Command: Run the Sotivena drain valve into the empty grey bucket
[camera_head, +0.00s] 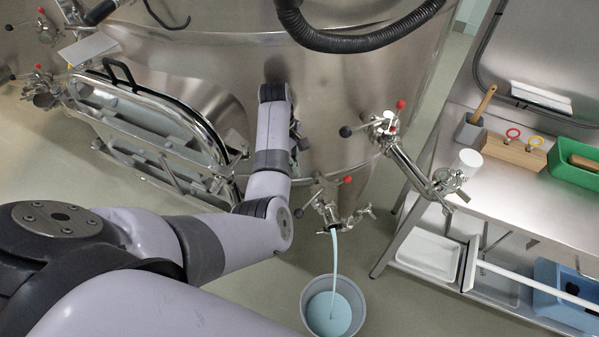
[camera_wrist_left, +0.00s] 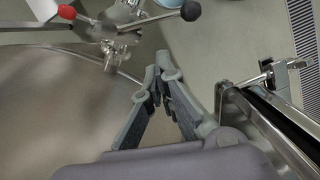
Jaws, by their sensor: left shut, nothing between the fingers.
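The drain valve (camera_head: 328,208) sits low on the steel vat (camera_head: 325,105), with a red knob (camera_head: 348,180) and a dark knob (camera_head: 298,213). No name on it is readable. A pale blue stream (camera_head: 334,262) runs from its spout into the grey bucket (camera_head: 304,304) on the floor below. Pale blue liquid covers the bucket's bottom. My left gripper (camera_head: 301,142) is beside the vat, above the valve and apart from it, partly hidden by my arm. In the left wrist view its fingers (camera_wrist_left: 163,72) are shut and empty, with the valve (camera_wrist_left: 115,45) beyond. My right gripper is out of view.
The manway door (camera_head: 150,125) stands out left of my left gripper. A second valve (camera_head: 385,128) with a pipe and sight cup (camera_head: 448,180) juts out to the right. A steel bench (camera_head: 500,205) stands at the right. A black hose (camera_head: 350,40) crosses the top.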

